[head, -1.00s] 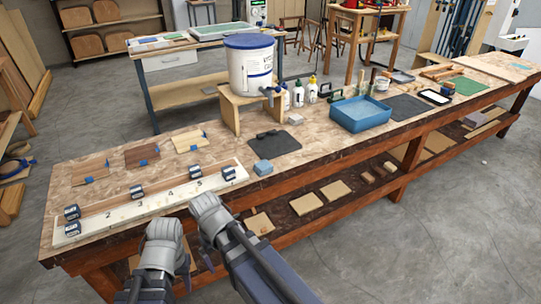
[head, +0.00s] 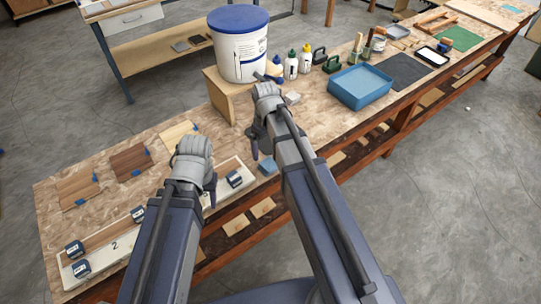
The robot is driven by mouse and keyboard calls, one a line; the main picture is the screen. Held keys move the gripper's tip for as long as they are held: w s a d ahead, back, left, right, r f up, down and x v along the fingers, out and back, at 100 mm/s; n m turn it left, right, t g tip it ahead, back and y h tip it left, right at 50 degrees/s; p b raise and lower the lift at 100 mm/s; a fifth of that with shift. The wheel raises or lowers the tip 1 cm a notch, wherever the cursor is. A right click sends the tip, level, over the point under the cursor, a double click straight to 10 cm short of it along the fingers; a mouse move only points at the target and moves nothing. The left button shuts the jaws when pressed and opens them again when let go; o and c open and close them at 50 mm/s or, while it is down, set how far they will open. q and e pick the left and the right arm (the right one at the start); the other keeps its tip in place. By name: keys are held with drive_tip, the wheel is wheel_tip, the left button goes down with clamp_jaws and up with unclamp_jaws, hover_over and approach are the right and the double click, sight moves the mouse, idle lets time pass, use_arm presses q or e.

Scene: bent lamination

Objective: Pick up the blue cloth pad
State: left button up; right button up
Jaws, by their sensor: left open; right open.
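The blue cloth pad (head: 267,167) is a small light-blue block on the bench near its front edge, in the head view just left of my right forearm, which seems to cover part of it. My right gripper (head: 254,149) is over the bench, up and left of the pad and apart from it in the picture. Its jaws are open and its fingers are mostly hidden by the wrist. My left gripper (head: 212,190) is open over the numbered board, left of the pad, its fingers also partly hidden.
The numbered board (head: 72,270) carries several dark blocks at the front left. Wood samples (head: 130,161) lie behind it. A white bucket (head: 240,50) on a wooden stand (head: 228,92), bottles (head: 291,66) and a blue tray (head: 360,88) stand further back and right.

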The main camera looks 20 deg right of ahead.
sight(268, 164)
drive_tip(key=shift+s+f, duration=0.15)
drive_tip(key=shift+f, duration=0.05)
wheel_tip(268, 164, down, 2)
drive_tip(key=b, duration=0.2)
drive_tip(key=shift+f+b, duration=0.15)
drive_tip(key=shift+b, duration=0.2)
drive_tip(key=f+b, duration=0.5)
drive_tip(key=shift+d+f, duration=0.15)
drive_tip(key=shift+d, duration=0.1)
drive_tip(key=c, duration=1.2)
drive_tip(key=shift+c, duration=0.2)
